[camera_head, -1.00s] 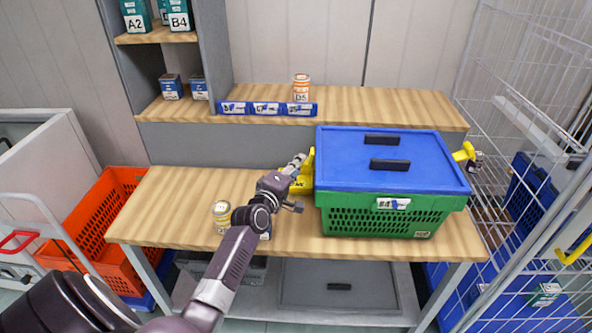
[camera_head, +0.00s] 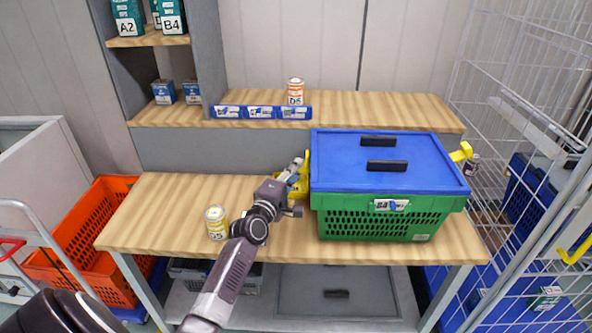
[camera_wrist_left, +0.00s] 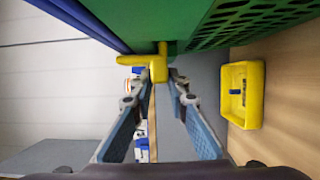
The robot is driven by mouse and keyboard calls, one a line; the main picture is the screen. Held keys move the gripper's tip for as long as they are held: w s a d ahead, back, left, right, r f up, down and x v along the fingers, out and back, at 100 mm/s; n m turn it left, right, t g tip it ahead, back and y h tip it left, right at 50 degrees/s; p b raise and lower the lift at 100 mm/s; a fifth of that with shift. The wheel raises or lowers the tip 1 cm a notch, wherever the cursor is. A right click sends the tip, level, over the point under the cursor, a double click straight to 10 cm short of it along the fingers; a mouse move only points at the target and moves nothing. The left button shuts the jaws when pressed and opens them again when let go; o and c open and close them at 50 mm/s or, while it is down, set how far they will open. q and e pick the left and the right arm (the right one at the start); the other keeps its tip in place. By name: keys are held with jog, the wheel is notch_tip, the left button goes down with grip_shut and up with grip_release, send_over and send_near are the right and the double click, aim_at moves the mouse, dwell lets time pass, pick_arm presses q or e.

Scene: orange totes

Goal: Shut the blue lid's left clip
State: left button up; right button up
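The blue lid (camera_head: 420,170) lies on the green tote (camera_head: 336,226), with two black handles on top. The yellow left clip (camera_head: 307,165) is on the tote's left side, partly hidden by my gripper; it sticks out from the wall in the left wrist view (camera_wrist_left: 157,66). A yellow right clip (camera_head: 461,152) sticks out at the other end. My left gripper (camera_head: 302,164) is beside the left clip; in the wrist view its fingers (camera_wrist_left: 155,88) are apart, with the clip just ahead between the tips. Contact cannot be told. My right gripper is not in view.
A small yellow bin (camera_wrist_left: 240,95) sits on the table beside the tote. A shelf (camera_head: 400,105) runs behind, a wire cage (camera_head: 530,110) stands right.

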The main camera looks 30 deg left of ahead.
pick_arm(q)
jog(key=o, duration=0.4)
jog(key=s, duration=0.4)
jog(key=s+d, duration=0.1)
jog(key=s, duration=0.3)
jog(key=s+d, duration=0.1)
jog(key=s, duration=0.2)
jog(key=shift+s+f, duration=0.1)
jog(key=shift+s, duration=0.3)
